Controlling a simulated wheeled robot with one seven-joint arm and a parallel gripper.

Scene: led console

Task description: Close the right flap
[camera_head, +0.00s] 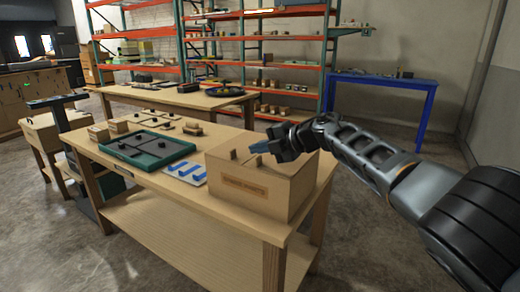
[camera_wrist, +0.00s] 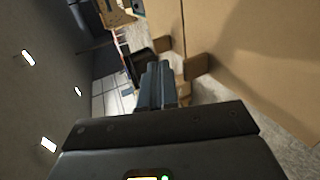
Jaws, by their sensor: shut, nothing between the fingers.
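A light-brown box (camera_head: 275,192) stands at the near right end of the wooden table. Its top looks nearly flat in the head view, with two small handles, the left one (camera_head: 233,154) and the right one (camera_head: 258,161). The wrist view shows two tan panels, one narrow (camera_wrist: 166,15) and one wide (camera_wrist: 245,60), with a thin dark seam between them. I cannot tell whether the right flap lies fully flush. My gripper (camera_head: 254,148) is above the box top, near the right handle. Its fingers (camera_wrist: 154,75) are together and empty; contact is unclear.
A green tray (camera_head: 145,151) and a white board with blue pieces (camera_head: 187,173) lie left of the box. Small wooden blocks (camera_head: 98,132) sit farther left. A second table (camera_head: 160,95) and shelves stand behind. A blue table (camera_head: 385,82) stands back right.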

